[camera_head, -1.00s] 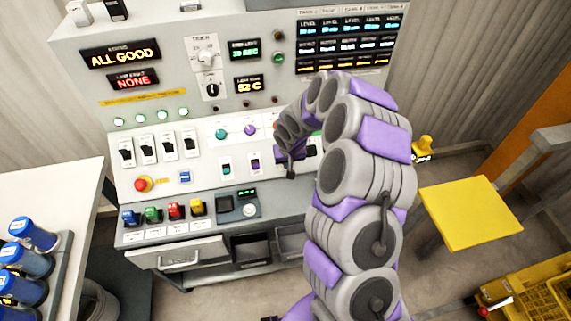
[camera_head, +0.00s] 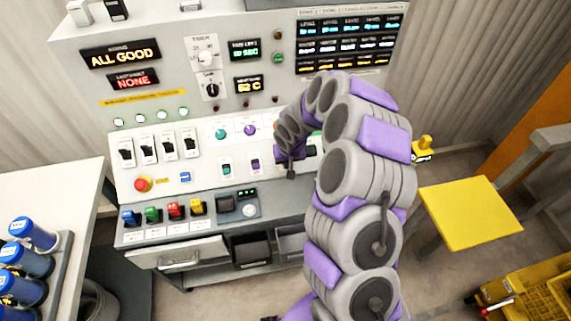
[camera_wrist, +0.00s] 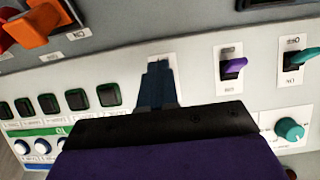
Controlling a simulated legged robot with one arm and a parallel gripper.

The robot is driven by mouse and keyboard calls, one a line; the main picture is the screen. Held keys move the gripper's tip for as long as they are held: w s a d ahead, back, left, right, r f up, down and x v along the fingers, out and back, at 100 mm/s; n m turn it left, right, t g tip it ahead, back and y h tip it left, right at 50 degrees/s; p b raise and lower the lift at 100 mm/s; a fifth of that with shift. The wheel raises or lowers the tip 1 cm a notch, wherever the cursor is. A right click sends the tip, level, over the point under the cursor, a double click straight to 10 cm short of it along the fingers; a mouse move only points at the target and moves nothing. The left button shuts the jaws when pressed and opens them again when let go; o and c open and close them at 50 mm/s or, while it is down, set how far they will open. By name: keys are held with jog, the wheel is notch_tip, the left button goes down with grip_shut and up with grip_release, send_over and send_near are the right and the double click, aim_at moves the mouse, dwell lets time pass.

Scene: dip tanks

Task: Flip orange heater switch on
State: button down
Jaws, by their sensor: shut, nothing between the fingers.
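My gripper (camera_wrist: 157,85) is shut and empty. In the wrist view its fingers stand in front of a white switch plate (camera_wrist: 170,60); whatever toggle is on that plate is hidden behind them, and contact cannot be told. A large orange lever (camera_wrist: 42,22) shows at the upper left, with an upside-down ON label beside it. A purple toggle (camera_wrist: 235,68) and a teal toggle (camera_wrist: 303,55) lie to the right. In the head view my gripper (camera_head: 289,158) is at the sloping panel, right of the purple toggle (camera_head: 255,164); no orange switch is visible there.
A red lever (camera_wrist: 6,42) is beside the orange one. Several dark green-edged buttons (camera_wrist: 77,100) and a teal knob (camera_wrist: 290,129) are near my gripper. The red emergency button (camera_head: 143,184) is farther left. A yellow stool (camera_head: 470,213) stands right of the console.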

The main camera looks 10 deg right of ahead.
jog(key=shift+f, duration=0.25)
jog(key=shift+f+b, duration=0.3)
jog(key=shift+f, duration=0.05)
jog(key=shift+s+b+x, duration=0.25)
jog(key=shift+b+x, duration=0.15)
jog(key=shift+x, duration=0.6)
jog(key=shift+w+r+p, duration=0.2)
jog(key=shift+w+p, duration=0.45)
jog(key=shift+p, duration=0.3)
jog(key=shift+w+p, duration=0.5)
jog(key=shift+p, duration=0.15)
jog(key=shift+s, duration=0.1)
jog(key=s+r+b, duration=0.1)
jog(key=s, duration=0.1)
jog(key=s+r+b, duration=0.1)
jog(key=s, duration=0.1)
dwell(0.5)
